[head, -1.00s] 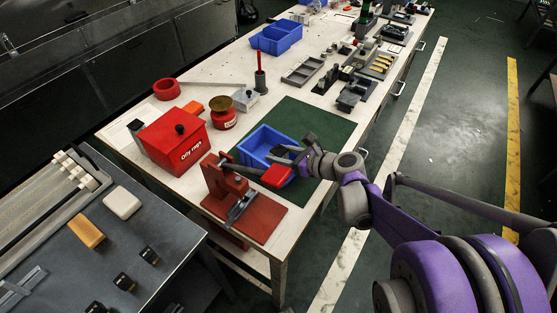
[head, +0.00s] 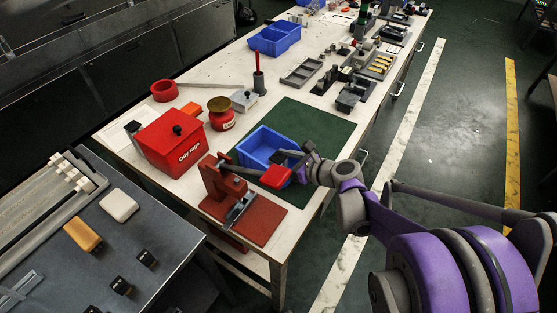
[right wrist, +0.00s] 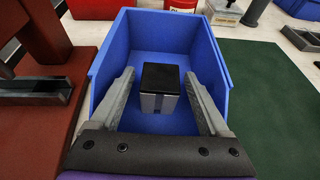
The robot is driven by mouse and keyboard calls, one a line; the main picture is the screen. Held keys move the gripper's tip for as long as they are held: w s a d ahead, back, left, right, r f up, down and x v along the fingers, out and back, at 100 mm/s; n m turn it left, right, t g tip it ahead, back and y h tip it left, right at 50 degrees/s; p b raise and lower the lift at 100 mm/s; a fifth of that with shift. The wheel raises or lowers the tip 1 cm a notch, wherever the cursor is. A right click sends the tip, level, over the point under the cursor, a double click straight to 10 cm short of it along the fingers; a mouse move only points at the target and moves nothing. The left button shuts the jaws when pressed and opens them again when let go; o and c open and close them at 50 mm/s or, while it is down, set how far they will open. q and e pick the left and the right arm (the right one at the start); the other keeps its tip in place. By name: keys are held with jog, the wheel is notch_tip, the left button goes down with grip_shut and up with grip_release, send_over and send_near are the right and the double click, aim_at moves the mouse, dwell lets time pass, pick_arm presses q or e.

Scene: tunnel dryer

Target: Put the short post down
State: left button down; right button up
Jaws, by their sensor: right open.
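The short post (right wrist: 159,90), silver-grey with a black square top, stands upright inside the blue bin (right wrist: 215,50), on its floor as far as I can tell. My right gripper (right wrist: 160,86) is open, with one finger on each side of the post and a visible gap to each. In the head view my right gripper (head: 296,160) is at the near right side of the blue bin (head: 249,147); the post cannot be made out there. My left gripper is not in view.
A red lever press (head: 240,205) stands just left of the gripper, its red handle close to it. A red oily-rags box (head: 170,145) is farther left. A green mat (head: 325,130) lies beside the bin, mostly clear. Fixtures line the table's right edge.

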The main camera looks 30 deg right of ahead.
jog(key=p+v, duration=0.2)
jog(key=v, duration=1)
jog(key=shift+r, duration=0.2)
